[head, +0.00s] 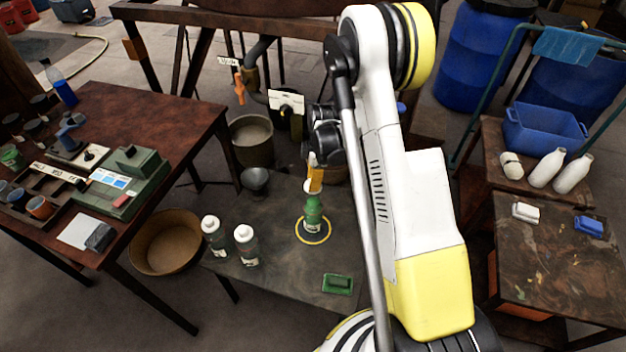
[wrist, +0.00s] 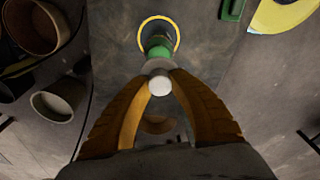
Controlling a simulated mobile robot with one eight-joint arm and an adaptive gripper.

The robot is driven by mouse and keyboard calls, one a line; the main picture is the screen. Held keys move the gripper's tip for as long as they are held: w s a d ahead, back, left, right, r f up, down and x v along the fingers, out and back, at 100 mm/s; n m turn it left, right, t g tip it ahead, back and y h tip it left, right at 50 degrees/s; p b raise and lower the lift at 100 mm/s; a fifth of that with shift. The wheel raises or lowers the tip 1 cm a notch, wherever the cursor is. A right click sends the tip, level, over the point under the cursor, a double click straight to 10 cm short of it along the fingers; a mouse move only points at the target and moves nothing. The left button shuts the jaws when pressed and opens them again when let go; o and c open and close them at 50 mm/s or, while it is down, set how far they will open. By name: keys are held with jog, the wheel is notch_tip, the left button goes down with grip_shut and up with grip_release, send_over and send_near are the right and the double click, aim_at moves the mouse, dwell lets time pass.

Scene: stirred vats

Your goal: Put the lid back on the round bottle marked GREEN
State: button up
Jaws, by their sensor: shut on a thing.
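The round green bottle (head: 313,214) stands upright inside a yellow ring on the dark low table (head: 275,268). The wrist view shows its green body (wrist: 157,50) at the upper middle. The writing on its label is too small to read. My gripper (head: 313,180) is over the bottle, with its orange fingers pointing down. In the wrist view, my gripper (wrist: 159,84) is shut on a white lid (wrist: 159,80). The lid shows at the bottle's top, in line with its neck. I cannot tell whether the lid touches the neck.
A green block (head: 338,284) lies at the table's front right. A metal funnel (head: 256,180) is behind on the left.

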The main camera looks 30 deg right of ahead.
aim_at(313, 199)
jog(key=shift+f+b, duration=1.7)
jog(key=shift+f, duration=1.05)
jog(key=shift+b, duration=0.35)
jog(key=shift+f+b, duration=0.2)
jog(key=shift+b, duration=0.3)
dwell(0.6)
jog(key=o, duration=1.5)
jog(key=shift+c, duration=0.2)
jog(key=shift+r, duration=0.15)
jog(key=shift+r+p, duration=1.9)
jog(key=shift+r, duration=1.55)
